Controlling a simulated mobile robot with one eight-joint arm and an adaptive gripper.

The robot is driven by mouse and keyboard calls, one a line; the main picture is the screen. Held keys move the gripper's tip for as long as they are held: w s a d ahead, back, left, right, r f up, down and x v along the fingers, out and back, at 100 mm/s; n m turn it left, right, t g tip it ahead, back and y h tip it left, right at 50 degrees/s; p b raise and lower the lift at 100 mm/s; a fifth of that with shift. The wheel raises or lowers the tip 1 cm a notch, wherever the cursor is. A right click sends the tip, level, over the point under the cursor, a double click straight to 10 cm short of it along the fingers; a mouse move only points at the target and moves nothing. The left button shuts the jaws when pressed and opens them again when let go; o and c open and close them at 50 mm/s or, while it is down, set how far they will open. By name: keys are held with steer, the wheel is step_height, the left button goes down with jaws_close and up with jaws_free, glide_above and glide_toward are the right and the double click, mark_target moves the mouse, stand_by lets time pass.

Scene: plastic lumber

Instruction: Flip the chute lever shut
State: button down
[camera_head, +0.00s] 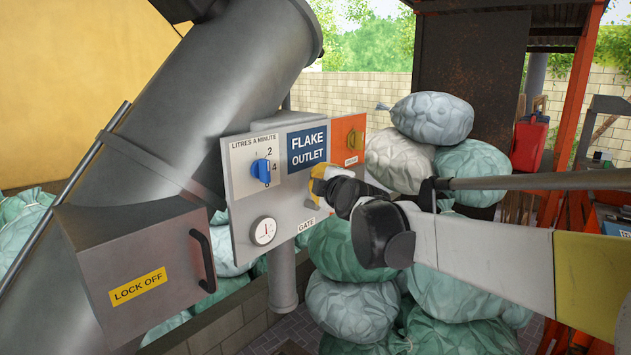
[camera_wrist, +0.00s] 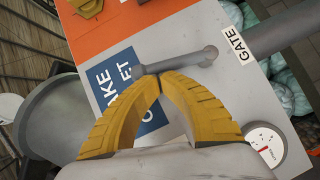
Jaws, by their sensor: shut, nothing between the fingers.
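A grey lever (camera_wrist: 180,64) is mounted on the grey flake outlet panel (camera_wrist: 192,30), beside a label reading GATE (camera_wrist: 236,44). In the wrist view the lever lies across the picture, just beyond my fingertips. My gripper (camera_wrist: 160,78) has yellow fingers whose tips meet, with nothing between them. The tips are very close to the lever's rod; I cannot tell whether they touch it. In the head view my gripper (camera_head: 318,180) is in front of the panel (camera_head: 290,205), above the GATE label (camera_head: 306,225), and the lever is mostly hidden behind it.
The panel also carries a blue dial knob (camera_head: 262,170), a round gauge (camera_head: 263,231), a blue sign (camera_head: 307,147) and an orange section (camera_head: 348,140). A grey box marked LOCK OFF (camera_head: 140,275) projects at the left. Stuffed sacks (camera_head: 350,305) are piled behind and below.

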steer(key=shift+w+d+r+m+g+p, duration=0.1)
steer(key=shift+w+d+m+g+p, duration=0.3)
steer(key=shift+w+d+m+g, duration=0.55)
steer(key=w+d+f+m+g+y, duration=0.2)
steer(key=w+d+f+m+g, duration=0.1)
steer(key=w+f+m+g, duration=0.1)
steer(key=shift+w+d+f+m+g+y, duration=0.2)
steer(key=shift+w+f+m+g+y, duration=0.3)
steer(key=shift+m+g, duration=0.55)
steer(key=shift+f, duration=0.15)
